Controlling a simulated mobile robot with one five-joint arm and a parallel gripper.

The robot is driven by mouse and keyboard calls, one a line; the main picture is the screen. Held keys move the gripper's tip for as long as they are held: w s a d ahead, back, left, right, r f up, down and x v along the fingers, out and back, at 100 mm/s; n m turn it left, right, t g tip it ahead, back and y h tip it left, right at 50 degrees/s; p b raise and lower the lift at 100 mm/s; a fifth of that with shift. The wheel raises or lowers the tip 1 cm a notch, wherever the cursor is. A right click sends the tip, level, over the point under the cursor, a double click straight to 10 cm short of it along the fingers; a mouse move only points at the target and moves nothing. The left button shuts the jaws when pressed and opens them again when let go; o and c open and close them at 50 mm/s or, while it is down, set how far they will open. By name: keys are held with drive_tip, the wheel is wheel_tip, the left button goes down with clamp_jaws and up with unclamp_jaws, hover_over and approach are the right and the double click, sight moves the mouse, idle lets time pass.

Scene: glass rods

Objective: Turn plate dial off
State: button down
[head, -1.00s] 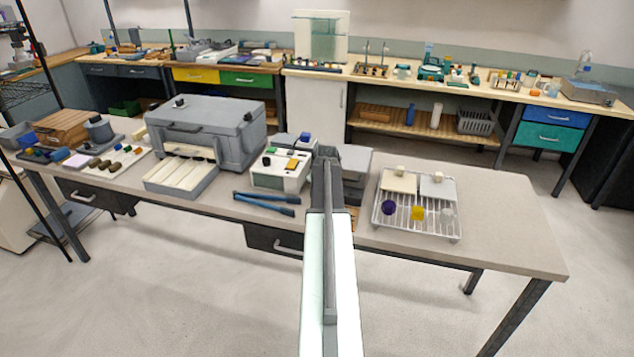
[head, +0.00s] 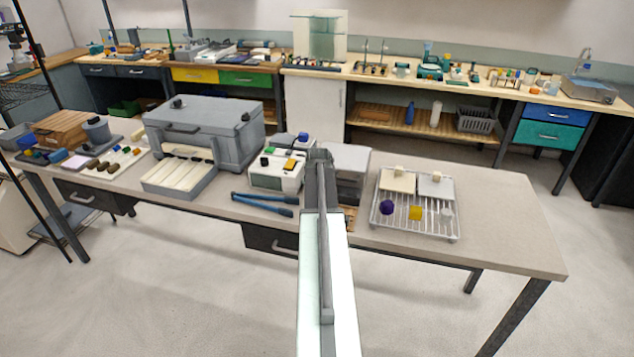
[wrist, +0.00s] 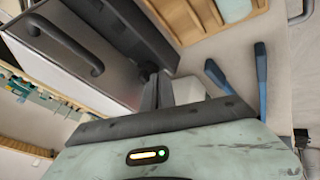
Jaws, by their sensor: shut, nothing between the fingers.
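No plate dial can be made out for certain. A white box with knobs on its top (head: 277,170) stands on the near bench, just left of my gripper. A grey box (head: 352,163) stands just right of my gripper and is partly hidden behind it. My gripper (head: 319,154) reaches over the near bench between these two boxes. In the wrist view its dark fingers (wrist: 158,92) are together and hold nothing. I cannot tell whether it touches either box.
Blue-handled tongs (head: 264,204) lie left of my arm. A white wire rack (head: 416,229) with small coloured pieces is to the right. A large grey case (head: 205,125) stands to the left. The bench's right end is clear. Another long bench (head: 430,83) runs behind.

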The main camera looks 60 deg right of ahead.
drive_tip(key=a, duration=0.3)
drive_tip(key=shift+s+r, duration=0.1)
drive_tip(key=shift+s, duration=0.15)
drive_tip(key=p+v, duration=0.8)
drive_tip(key=v, duration=0.2)
drive_tip(key=shift+d, duration=0.15)
drive_tip(key=c, duration=1.7)
unclamp_jaws()
drive_tip(key=shift+w, duration=0.15)
drive_tip(key=o, duration=0.3)
drive_tip(key=w+a+f+y, duration=0.1)
drive_tip(key=w+a, duration=0.3)
drive_tip(key=a, duration=0.4)
drive_tip(key=w+a+f+y, duration=0.1)
drive_tip(key=w+a, duration=0.4)
drive_tip(key=a, duration=0.4)
drive_tip(key=shift+w+a+f+n+y, duration=0.2)
drive_tip(key=shift+a+n+y, duration=0.1)
drive_tip(key=shift+a+y, duration=0.1)
drive_tip(key=a+f+g+y, duration=0.1)
drive_tip(key=a+g, duration=0.1)
drive_tip(key=a, duration=1.8)
drive_tip(key=s+a+f+g+y, duration=0.1)
drive_tip(key=a+g+y, duration=0.1)
drive_tip(key=a, duration=1.8)
drive_tip(key=shift+s+a+n+g, duration=0.2)
drive_tip(key=shift+a+n+g, duration=0.1)
